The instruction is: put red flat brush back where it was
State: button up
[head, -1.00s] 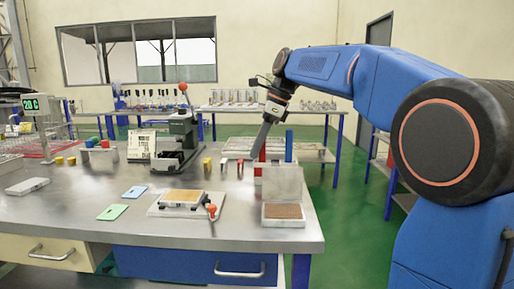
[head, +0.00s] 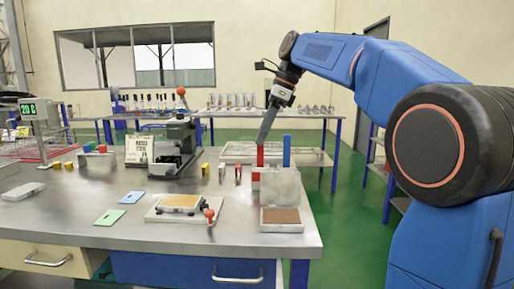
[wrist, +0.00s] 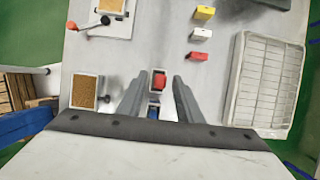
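A red upright piece (head: 260,158), which I take for the red flat brush, stands in a holder beside a blue upright piece (head: 286,151), behind an upright grey plate. In the wrist view the red piece (wrist: 158,80) shows inside a pale rim between my two fingers, with the blue piece (wrist: 153,112) just below it in the picture. My gripper (head: 259,142) points down over the red piece. In the wrist view its fingers (wrist: 160,86) are apart, with a gap on both sides of the red piece. The brush's lower end is hidden.
The grey plate (head: 281,188) stands behind a box with a brown top (head: 281,216). A fixture with a tan pad and red knob (head: 209,213) lies to the left. Small yellow (wrist: 204,13), white and red blocks and a wire tray (wrist: 265,80) are nearby.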

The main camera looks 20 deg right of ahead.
jog(key=v, duration=0.6)
jog(key=shift+f, duration=0.1)
dwell(0.3)
